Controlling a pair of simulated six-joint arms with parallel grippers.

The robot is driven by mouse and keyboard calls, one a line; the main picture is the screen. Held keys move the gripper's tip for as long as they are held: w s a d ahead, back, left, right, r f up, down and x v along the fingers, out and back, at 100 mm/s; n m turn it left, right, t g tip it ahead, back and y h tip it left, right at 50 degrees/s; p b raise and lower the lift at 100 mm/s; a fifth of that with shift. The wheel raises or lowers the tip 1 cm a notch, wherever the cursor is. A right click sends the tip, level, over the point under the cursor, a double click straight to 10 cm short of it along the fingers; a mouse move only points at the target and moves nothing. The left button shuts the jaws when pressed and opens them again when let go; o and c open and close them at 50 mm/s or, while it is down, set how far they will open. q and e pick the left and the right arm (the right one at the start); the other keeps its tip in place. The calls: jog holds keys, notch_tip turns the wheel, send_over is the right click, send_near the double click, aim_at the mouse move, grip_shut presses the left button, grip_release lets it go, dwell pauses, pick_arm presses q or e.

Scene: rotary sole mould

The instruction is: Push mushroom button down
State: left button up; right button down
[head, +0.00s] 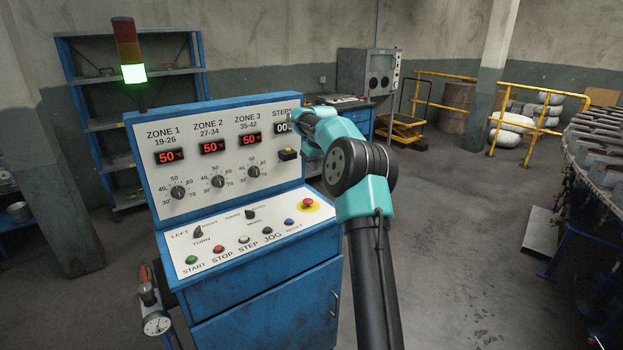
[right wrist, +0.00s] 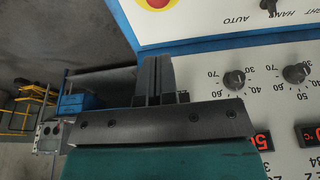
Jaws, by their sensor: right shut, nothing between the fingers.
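The red mushroom button (head: 308,203) stands on a yellow disc at the right end of the console's sloping lower panel. It also shows at the top edge of the right wrist view (right wrist: 158,2), partly cut off. My right gripper shows in the right wrist view (right wrist: 157,62) with its dark fingers shut and empty. The fingers point toward the button's side of the picture and are apart from it. In the head view my right arm hides the fingers, beside the upright panel's right edge. My left gripper is not in view.
The blue console's (head: 265,305) lower panel also carries a row of small push buttons and selector switches. Its upright panel has knobs (head: 253,172) and red displays close to my right wrist. Open floor (head: 450,260) lies to the right, before the mould machine (head: 600,180).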

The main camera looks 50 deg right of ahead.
aim_at(309, 201)
jog(key=x, duration=1.2)
jog(key=shift+s+a+f, duration=0.1)
jog(key=shift+s+f, duration=0.25)
jog(key=shift+f, duration=0.35)
jog(key=shift+a+f, duration=0.1)
jog(key=shift+f, duration=1.1)
jog(key=shift+s, duration=0.1)
notch_tip(309, 201, up, 6)
jog(key=shift+r, duration=0.15)
jog(key=v, duration=0.9)
